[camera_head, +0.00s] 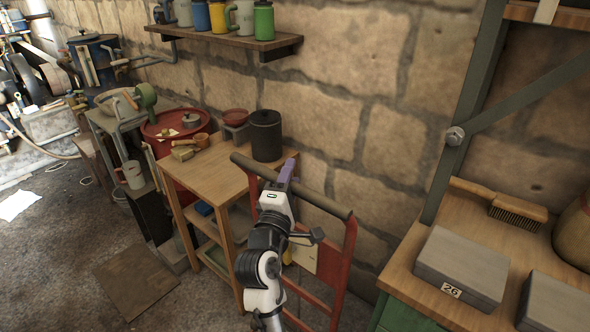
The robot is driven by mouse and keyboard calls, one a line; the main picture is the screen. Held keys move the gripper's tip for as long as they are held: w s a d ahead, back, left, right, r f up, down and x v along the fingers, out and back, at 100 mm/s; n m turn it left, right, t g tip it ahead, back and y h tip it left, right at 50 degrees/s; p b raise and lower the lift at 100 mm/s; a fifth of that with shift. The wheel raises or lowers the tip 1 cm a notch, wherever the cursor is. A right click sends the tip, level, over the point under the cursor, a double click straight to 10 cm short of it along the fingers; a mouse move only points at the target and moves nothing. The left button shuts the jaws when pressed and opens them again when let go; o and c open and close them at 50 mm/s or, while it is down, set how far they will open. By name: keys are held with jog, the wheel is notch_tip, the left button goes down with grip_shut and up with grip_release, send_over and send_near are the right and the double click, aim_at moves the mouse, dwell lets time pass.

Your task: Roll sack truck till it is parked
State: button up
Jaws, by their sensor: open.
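The sack truck (345,262) has a red frame with a dark crossbar handle (325,204) at its top. It stands upright or slightly tilted beside the small wooden table, in front of the stone wall. My arm reaches up from the bottom of the view, in front of the truck. My gripper (287,172), with purple parts at its end, is at the middle of the handle bar and is open. I cannot tell whether the bar lies between the fingers or they only touch it. The truck's lower part and wheels are hidden or out of view.
The small wooden table (222,172) with a black canister (266,136) stands close at left. A green workbench (402,316) with grey boxes and a brush is at right. A red drum (180,165) stands farther left. Open floor (60,265) lies at lower left, with a flat brown board (138,280).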

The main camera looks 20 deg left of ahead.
jog(key=shift+w, duration=0.15)
jog(key=shift+r, duration=0.1)
grip_shut()
dwell(0.3)
